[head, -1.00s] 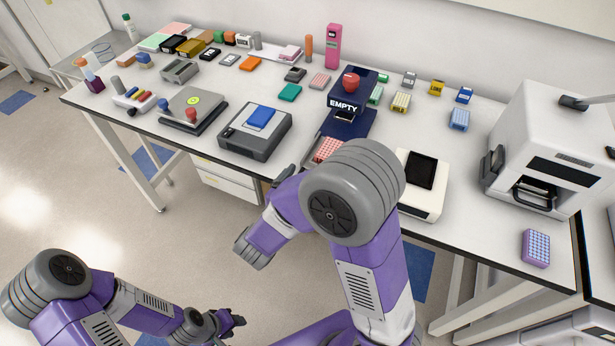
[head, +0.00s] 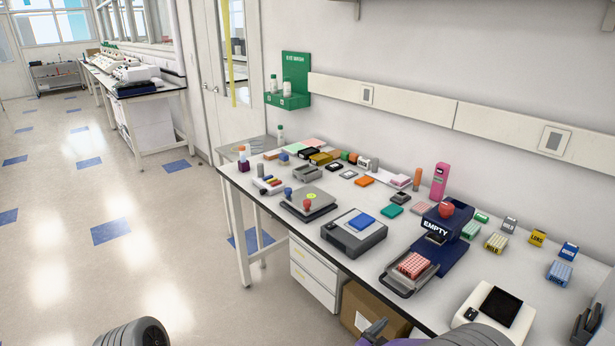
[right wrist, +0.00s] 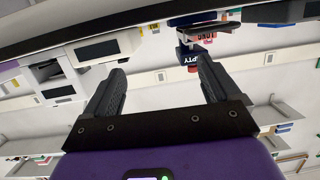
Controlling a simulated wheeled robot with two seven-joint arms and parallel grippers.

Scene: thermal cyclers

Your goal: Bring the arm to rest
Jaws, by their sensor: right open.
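My right gripper (head: 375,329) shows only in part at the bottom edge of the head view, in front of the bench. In the right wrist view its two dark fingers (right wrist: 158,82) are spread apart with nothing between them. The right arm's grey joint (head: 470,336) is cut off by the bottom edge. Of my left arm only a grey rounded joint (head: 133,332) shows at the bottom left; its gripper is out of frame.
The bench holds a navy device marked EMPTY (head: 452,222), a red tube rack (head: 414,265), a grey device with a blue block (head: 353,233) and a white device (head: 493,305). A cardboard box (head: 372,312) is under the bench. The floor at left is clear.

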